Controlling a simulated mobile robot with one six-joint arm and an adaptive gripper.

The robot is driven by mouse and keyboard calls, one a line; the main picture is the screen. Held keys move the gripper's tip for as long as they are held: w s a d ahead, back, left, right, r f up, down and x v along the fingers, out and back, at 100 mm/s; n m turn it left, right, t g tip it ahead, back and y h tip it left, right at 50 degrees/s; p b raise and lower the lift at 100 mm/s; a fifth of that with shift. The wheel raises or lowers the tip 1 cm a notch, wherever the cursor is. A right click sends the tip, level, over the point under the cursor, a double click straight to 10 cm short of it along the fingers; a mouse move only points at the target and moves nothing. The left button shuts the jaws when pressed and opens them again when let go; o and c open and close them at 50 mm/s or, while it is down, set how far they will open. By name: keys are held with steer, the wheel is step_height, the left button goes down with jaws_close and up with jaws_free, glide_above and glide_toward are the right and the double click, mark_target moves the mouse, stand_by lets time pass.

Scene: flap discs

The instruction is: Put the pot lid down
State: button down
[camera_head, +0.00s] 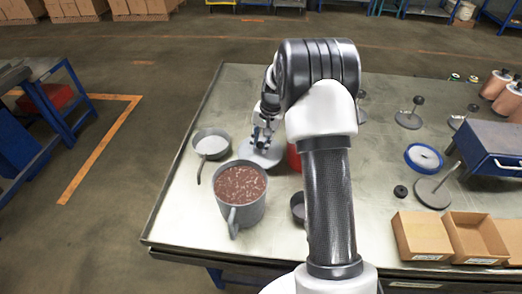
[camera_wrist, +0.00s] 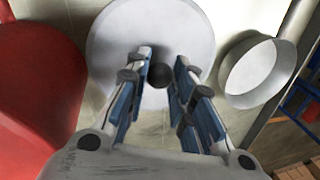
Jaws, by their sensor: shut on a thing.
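The pot lid (camera_head: 258,156) is a flat light-grey disc with a dark round knob, behind the pot on the left part of the table. In the wrist view the lid (camera_wrist: 150,28) fills the top middle. My gripper (camera_head: 263,140) is above it, its blue-padded fingers on either side of the knob (camera_wrist: 160,75), shut on it. The lid looks level and low over the table; I cannot tell whether it touches. A large grey pot (camera_head: 227,212) with reddish-brown contents stands in front of the lid, uncovered.
A small grey pan (camera_head: 211,147) is close left of the lid; a red object (camera_head: 294,158) is close on its right, partly hidden by my arm. A small dark pot (camera_head: 297,207) stands in front. Cardboard boxes (camera_head: 421,236), a blue case (camera_head: 490,147) and stands fill the right side.

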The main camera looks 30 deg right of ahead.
mark_target(261, 149)
step_height(261, 149, down, 3)
steer(key=shift+f+b, duration=0.15)
steer(key=shift+b, duration=0.2)
steer(key=shift+f, duration=0.1)
steer(key=shift+f, duration=0.15)
steer(key=c, duration=1.4)
jaws_free()
